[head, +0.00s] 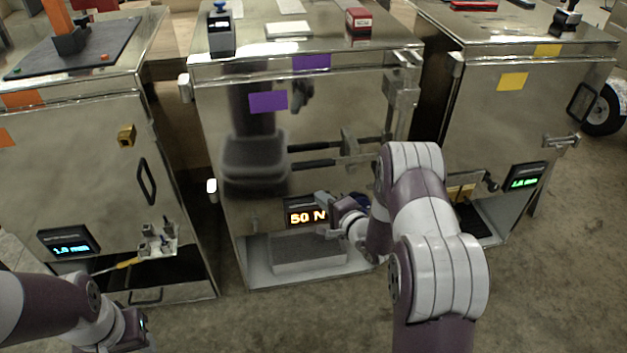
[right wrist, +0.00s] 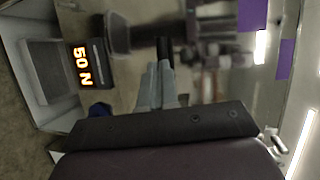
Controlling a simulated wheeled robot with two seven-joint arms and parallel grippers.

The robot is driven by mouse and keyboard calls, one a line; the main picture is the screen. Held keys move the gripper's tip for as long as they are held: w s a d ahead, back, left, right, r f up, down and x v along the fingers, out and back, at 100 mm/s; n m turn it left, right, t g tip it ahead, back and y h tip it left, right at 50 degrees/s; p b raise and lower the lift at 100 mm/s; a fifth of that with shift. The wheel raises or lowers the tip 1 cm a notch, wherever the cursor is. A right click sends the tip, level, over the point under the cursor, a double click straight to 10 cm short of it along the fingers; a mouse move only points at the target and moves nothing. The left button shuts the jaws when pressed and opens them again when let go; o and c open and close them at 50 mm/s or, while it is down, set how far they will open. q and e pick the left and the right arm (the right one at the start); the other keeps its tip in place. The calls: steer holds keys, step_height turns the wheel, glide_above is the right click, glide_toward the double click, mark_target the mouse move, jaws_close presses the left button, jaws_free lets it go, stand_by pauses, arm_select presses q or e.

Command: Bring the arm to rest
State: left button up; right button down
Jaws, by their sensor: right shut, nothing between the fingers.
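The display (right wrist: 83,64) shows there too, to the left of the fingers. I cannot tell how far the fingertips are from the metal front. My left arm (head: 75,305) comes in low at the left; its fingers are out of the picture.
Bare floor (head: 560,270) lies at the lower right.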

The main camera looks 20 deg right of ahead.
steer(key=s+d+f+n+g+h, duration=0.25)
steer(key=s+f+n+g, duration=0.25)
steer(key=f, duration=0.3)
steer(key=s+r+n+g+h+p, duration=0.1)
steer(key=s+r+n+g+p, duration=0.1)
steer(key=s+n+g, duration=0.3)
steer(key=s+a+r+n+g+p, duration=0.2)
steer(key=s+a+r, duration=0.3)
steer(key=s+r, duration=0.3)
steer(key=s+a+r+n+g+p, duration=0.2)
steer(key=s+a+r, duration=0.3)
steer(key=r, duration=0.8)
steer(key=s+n+p, duration=0.1)
steer(key=s, duration=0.2)
steer(key=shift+n+p, duration=0.3)
